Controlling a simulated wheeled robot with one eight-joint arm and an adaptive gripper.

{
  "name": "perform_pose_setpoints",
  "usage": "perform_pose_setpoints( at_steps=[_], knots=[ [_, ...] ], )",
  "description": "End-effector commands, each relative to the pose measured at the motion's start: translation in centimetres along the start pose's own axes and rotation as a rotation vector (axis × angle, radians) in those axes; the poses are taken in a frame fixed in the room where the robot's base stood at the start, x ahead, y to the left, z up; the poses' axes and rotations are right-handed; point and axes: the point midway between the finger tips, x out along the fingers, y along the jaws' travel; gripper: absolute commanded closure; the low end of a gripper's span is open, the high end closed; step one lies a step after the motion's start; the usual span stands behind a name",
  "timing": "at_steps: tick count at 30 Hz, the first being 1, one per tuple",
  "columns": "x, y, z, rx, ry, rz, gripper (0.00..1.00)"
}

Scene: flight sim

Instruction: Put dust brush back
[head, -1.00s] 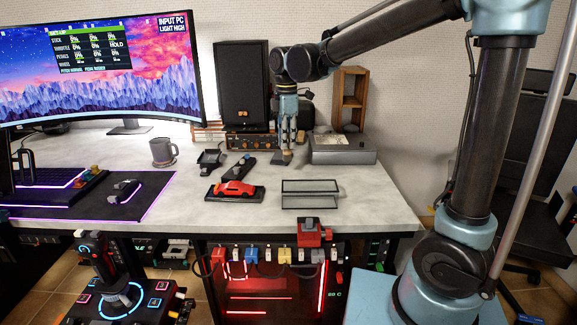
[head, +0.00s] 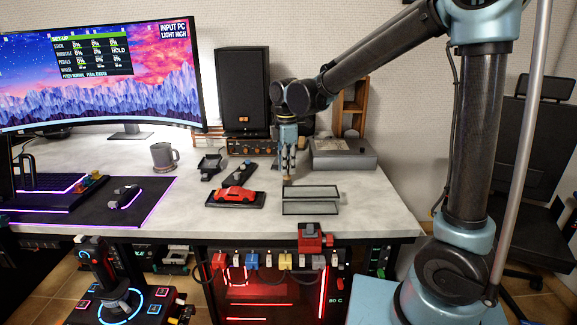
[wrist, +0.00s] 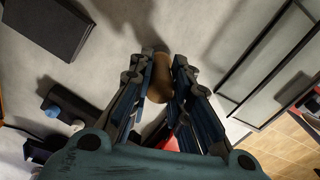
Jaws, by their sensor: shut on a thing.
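The dust brush shows as a small tan-brown piece (head: 287,180) below my gripper (head: 287,165) in the head view. In the wrist view, its rounded brown body (wrist: 159,80) sits between the two fingers of my gripper (wrist: 164,80), which are shut on it. The fingers hide part of the brush, and its bristles cannot be made out. The gripper points down over the desk, just behind and above the dark-framed panels (head: 311,191). Whether the brush touches the desk is hard to tell.
A red model car (head: 235,194) on a black base lies to the left. Behind it are a dark device with a blue knob (head: 237,173) and a black holder (head: 210,166). A grey box (head: 342,160) stands at back right. Bare desk lies right of the panels.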

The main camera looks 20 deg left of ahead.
Motion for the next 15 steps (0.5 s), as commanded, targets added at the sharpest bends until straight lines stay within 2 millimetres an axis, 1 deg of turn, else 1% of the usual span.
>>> perform_pose_setpoints(
  at_steps=[1, 2, 3, 4, 15],
  knots=[
    [0.09, 0.02, 0.0, 0.0, 0.0, 0.0, 0.8],
    [0.07, 0.02, 0.0, 0.0, 0.0, 0.0, 0.73],
    [0.07, 0.02, 0.01, 0.0, 0.0, 0.0, 0.64],
    [0.06, 0.02, 0.01, 0.0, 0.0, 0.0, 0.62],
    [-0.17, 0.02, 0.13, 0.002, 0.0, 0.0, 0.62]
  ],
)
